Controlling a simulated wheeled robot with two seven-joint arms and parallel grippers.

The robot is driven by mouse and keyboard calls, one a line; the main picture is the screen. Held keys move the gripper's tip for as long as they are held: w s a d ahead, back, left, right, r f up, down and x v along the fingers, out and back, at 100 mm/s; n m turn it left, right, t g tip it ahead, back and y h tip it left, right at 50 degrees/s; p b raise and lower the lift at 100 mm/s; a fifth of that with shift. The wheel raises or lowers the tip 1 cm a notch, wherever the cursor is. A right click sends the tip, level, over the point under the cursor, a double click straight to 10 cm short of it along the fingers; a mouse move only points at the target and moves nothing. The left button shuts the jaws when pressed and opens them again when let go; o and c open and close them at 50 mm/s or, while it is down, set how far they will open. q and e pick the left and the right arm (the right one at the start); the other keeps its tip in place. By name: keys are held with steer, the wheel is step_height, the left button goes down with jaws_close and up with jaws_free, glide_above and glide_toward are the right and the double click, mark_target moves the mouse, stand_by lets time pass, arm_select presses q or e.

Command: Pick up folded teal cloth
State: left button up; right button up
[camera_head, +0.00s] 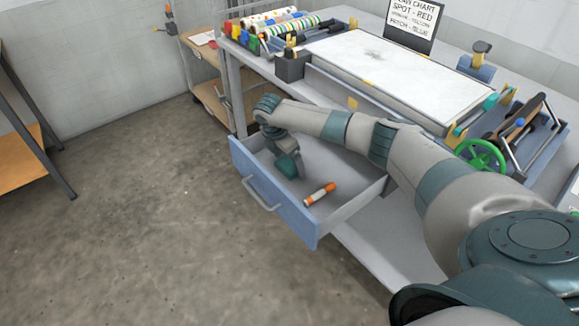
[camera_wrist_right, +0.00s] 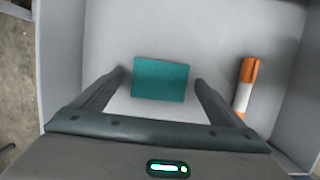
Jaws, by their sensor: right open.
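The folded teal cloth (camera_wrist_right: 160,79) lies flat on the floor of the open drawer. In the head view its teal edge (camera_head: 288,166) shows, partly hidden by my right gripper. My right gripper (camera_wrist_right: 160,85) is open, with one finger on either side of the cloth in the wrist view. In the head view my right gripper (camera_head: 287,160) reaches down into the drawer. I cannot tell whether the fingers touch the cloth. My left gripper is not in view.
The blue-fronted drawer (camera_head: 262,190) is pulled out from the workbench. An orange and white tube (camera_head: 319,194) lies in it, right of the cloth; it also shows in the wrist view (camera_wrist_right: 246,86). A white-topped press bed (camera_head: 385,70) and a green handwheel (camera_head: 481,157) are above.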

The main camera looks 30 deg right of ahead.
steer(key=shift+c, duration=0.7)
steer(key=c, duration=1)
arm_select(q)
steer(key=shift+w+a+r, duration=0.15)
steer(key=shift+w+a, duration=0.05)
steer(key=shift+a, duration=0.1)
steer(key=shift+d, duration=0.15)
